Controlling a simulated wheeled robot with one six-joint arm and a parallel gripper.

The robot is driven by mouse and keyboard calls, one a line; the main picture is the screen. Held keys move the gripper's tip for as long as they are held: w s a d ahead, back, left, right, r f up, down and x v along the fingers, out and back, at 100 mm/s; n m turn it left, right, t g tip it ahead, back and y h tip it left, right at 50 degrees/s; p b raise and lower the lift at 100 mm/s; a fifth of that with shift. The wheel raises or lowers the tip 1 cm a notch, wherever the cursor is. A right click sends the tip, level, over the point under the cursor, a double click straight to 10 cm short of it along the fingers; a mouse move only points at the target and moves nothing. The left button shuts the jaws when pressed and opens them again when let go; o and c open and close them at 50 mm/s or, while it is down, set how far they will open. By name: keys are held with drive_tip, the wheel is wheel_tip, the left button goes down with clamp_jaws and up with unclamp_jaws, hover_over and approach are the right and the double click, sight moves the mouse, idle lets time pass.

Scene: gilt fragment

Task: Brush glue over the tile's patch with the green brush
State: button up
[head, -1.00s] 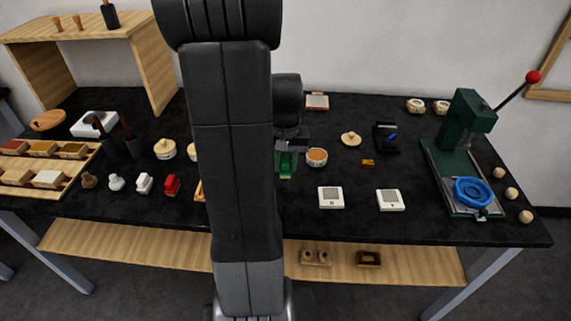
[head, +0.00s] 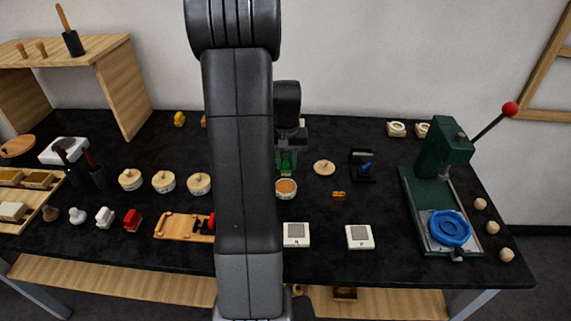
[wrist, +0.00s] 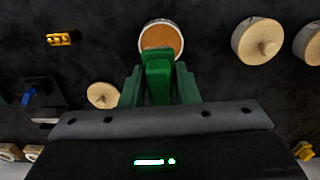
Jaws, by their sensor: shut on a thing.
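My gripper (head: 287,162) is shut on the green brush (wrist: 158,78), which shows between the two green fingers in the wrist view. In the head view the brush hangs just behind a small white-rimmed bowl (head: 286,188) of orange-brown content. In the wrist view the brush end overlaps the near rim of that bowl (wrist: 161,36); I cannot tell whether it touches. Two white tiles with grey patches lie nearer the table's front edge, a left tile (head: 296,236) and a right tile (head: 360,238). The brush tip is hidden.
A wooden lid (head: 324,168), a small amber block (head: 339,196) and a black stand with a blue part (head: 363,167) are right of the bowl. A green press (head: 437,165) stands at right. Several lidded jars (head: 163,182) stand at left. Black table is clear around the tiles.

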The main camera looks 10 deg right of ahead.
sight(285, 187)
drive_tip(key=shift+a+f+b, duration=0.15)
drive_tip(key=shift+f+b, duration=0.5)
drive_tip(key=shift+f, duration=0.2)
drive_tip(key=shift+f+b, duration=1.45)
drive_tip(key=shift+f, duration=0.65)
drive_tip(key=shift+s+f+b, duration=0.1)
drive_tip(key=shift+f+b, duration=0.3)
drive_tip(key=shift+f, duration=0.15)
drive_tip(key=shift+r+p, duration=2.55)
drive_tip(key=shift+r, duration=1.05)
drive_tip(key=shift+f, duration=0.1)
